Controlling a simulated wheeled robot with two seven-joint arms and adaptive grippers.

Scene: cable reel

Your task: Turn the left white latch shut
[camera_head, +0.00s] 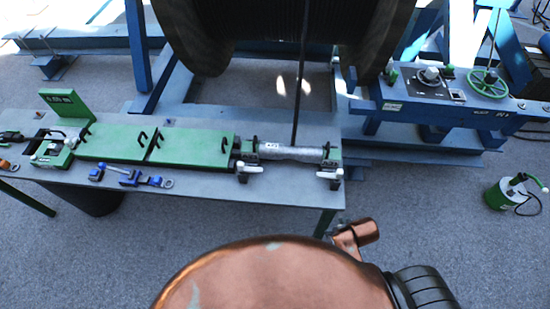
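The left white latch (249,168) is a small white handle on the front of the dark clamp at the left end of a silver cylinder (291,152). A matching right white latch (329,174) sits on the front of the clamp at the cylinder's right end. Both handles look roughly sideways, but they are too small to tell whether either is shut. A dark cable (300,85) runs from above down to the cylinder. Neither of my grippers shows in the head view, and nothing is seen touching the latches.
The grey table (215,190) carries green covers (195,146), a raised green plate (66,104) and blue tools (122,175). A large cable reel (285,35) stands behind. A blue frame (440,102) with a green handwheel (488,83) is at right. Floor in front is partly open.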

